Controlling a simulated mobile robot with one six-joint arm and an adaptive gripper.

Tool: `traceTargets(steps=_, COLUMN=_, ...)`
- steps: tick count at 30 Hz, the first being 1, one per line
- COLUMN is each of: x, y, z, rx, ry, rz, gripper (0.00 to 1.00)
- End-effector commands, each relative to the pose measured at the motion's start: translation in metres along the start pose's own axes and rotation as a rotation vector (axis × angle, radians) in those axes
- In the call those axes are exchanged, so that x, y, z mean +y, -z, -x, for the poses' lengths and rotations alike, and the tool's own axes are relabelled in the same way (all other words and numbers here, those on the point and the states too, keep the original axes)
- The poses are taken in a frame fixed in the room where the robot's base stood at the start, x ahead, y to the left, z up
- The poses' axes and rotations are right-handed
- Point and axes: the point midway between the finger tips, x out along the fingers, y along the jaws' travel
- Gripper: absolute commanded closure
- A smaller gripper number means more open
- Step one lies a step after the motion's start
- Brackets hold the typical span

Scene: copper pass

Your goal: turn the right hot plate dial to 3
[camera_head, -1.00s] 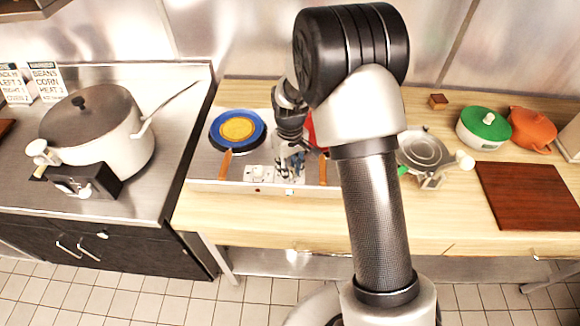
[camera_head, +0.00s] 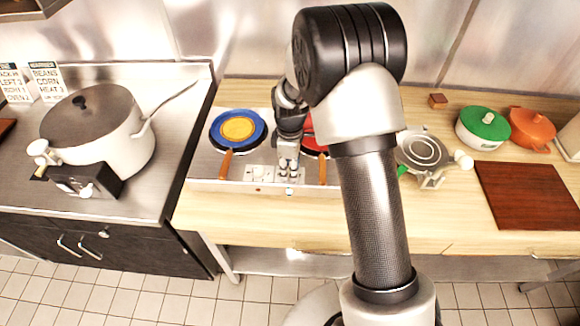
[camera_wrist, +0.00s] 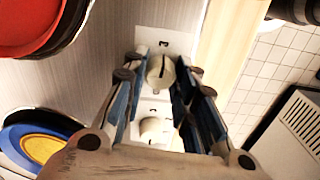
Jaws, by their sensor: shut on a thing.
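The hot plate (camera_head: 208,185) lies on the wooden counter, with two pans on it and two dials on a pale panel at its front. My gripper (camera_head: 287,176) is over the right side of that panel. In the wrist view, the right dial (camera_wrist: 160,71) is a cream knob with a dark line. The fingers of my gripper (camera_wrist: 159,82) are shut around it, one on each side. The left dial (camera_wrist: 155,128) is free, just below it in that view. A digit is printed by the right dial, too small to read surely.
A blue pan with a yellow disc (camera_head: 237,129) is on the left plate. A red pan (camera_head: 310,131) is partly hidden by my arm. A large pot (camera_head: 100,135) stands on the left stove. A waffle-iron-like device (camera_head: 424,152), green-lidded pot (camera_head: 484,127) and brown board (camera_head: 526,196) are at right.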

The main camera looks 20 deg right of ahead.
Motion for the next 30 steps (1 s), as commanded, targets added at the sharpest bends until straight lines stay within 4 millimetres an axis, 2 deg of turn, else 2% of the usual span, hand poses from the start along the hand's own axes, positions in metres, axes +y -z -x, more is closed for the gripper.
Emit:
traceTargets(steps=9, x=0.0001, y=0.0000, z=0.0001, rx=0.000, ry=0.000, rz=0.095, gripper=0.98)
traceTargets(steps=23, x=0.0001, y=0.0000, z=0.0001, rx=0.000, ry=0.000, rz=0.109, gripper=0.98)
traceTargets(steps=24, x=0.0001, y=0.0000, z=0.0001, rx=0.000, ry=0.000, rz=0.108, gripper=0.72)
traceTargets(steps=30, x=0.0001, y=0.0000, z=0.0001, rx=0.000, ry=0.000, rz=0.107, gripper=0.59)
